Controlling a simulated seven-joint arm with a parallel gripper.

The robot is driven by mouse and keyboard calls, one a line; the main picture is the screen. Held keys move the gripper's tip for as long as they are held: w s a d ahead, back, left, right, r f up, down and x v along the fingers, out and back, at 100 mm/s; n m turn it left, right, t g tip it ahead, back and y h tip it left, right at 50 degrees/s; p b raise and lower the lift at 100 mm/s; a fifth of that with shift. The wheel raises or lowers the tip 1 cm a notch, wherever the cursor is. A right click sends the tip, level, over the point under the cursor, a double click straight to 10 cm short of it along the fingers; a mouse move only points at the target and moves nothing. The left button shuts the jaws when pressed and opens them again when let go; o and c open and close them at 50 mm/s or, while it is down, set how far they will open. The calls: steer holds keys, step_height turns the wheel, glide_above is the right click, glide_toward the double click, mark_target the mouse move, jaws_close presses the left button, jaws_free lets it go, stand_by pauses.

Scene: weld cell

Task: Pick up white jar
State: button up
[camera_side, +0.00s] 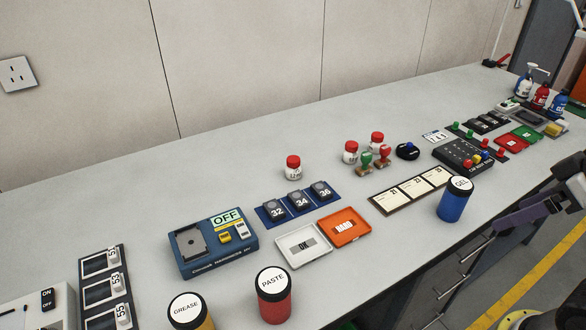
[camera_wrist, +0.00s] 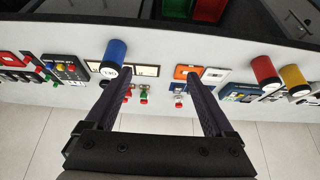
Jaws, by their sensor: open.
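Three small white jars with red lids stand upright on the bench in the side view. One jar (camera_side: 293,172) stands alone behind the numbered blue tray, and two others (camera_side: 350,156) (camera_side: 377,143) stand close together near the stamps. In the wrist view, a small red-and-white item (camera_wrist: 178,99) shows between my fingers, with others near the left finger; they are too small to tell apart surely. My gripper (camera_wrist: 155,78) is open and empty, its dark fingers wide apart. In the side view, dark parts of my arm show at the right edge, away from these jars.
Red and green stamps (camera_side: 367,162) stand beside the paired jars. White (camera_side: 303,246) and orange (camera_side: 345,228) trays lie mid-bench. The bench behind the lone jar is clear.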

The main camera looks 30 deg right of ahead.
steer(key=w+a+r+m+t+y, duration=0.1)
steer(key=w+a+r+m, duration=0.1)
steer(key=w+r+m, duration=1)
steer(key=w+m, duration=0.3)
steer(key=m, duration=0.3)
steer(key=m+g+y, duration=0.2)
steer(key=m, duration=0.8)
glide_above(295, 159)
steer(key=s+d, duration=0.3)
steer(key=s, duration=0.2)
step_height(295, 159, down, 14)
steer(key=shift+g, duration=0.6)
steer(key=x, duration=0.7)
steer(key=d+x, duration=0.1)
steer(key=x, duration=0.3)
steer(key=shift+s+a+f, duration=0.1)
steer(key=shift+s+f, duration=0.1)
steer(key=shift+f, duration=0.2)
steer(key=shift+w+x, duration=0.15)
steer(key=shift+x, duration=1.45)
steer(key=shift+w+x, duration=0.15)
steer(key=shift+x, duration=1.5)
